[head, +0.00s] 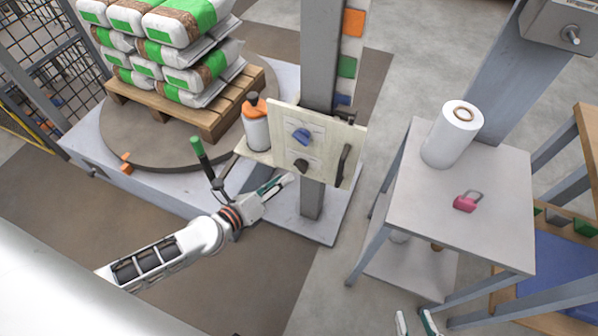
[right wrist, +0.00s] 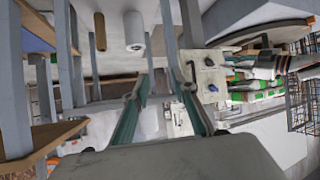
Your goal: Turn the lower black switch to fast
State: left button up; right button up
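The lower black switch (head: 302,166) sits on a pale panel (head: 333,143) fixed to a grey post, below a blue switch (head: 302,136). The panel also shows in the right wrist view, with the black switch (right wrist: 209,62) and the blue switch (right wrist: 212,88). My left gripper (head: 287,182) is just below and left of the black switch, apparently apart from it. Its fingers look close together, but their gap is unclear. My right gripper (head: 416,322) is at the bottom edge, far from the panel; its fingers are apart and empty in the right wrist view (right wrist: 165,98).
A black handle (head: 343,165) is on the panel's right side. An orange-topped bottle (head: 256,130) and a green-gripped lever (head: 203,157) stand left of it. A grey table (head: 497,205) holds a white roll (head: 452,135) and a pink padlock (head: 467,202). Stacked bags (head: 165,50) are behind.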

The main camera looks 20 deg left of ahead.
aim_at(298, 169)
pick_arm(q)
jog(key=shift+b+x, duration=0.3)
jog(key=shift+x, duration=2.9)
grip_shut()
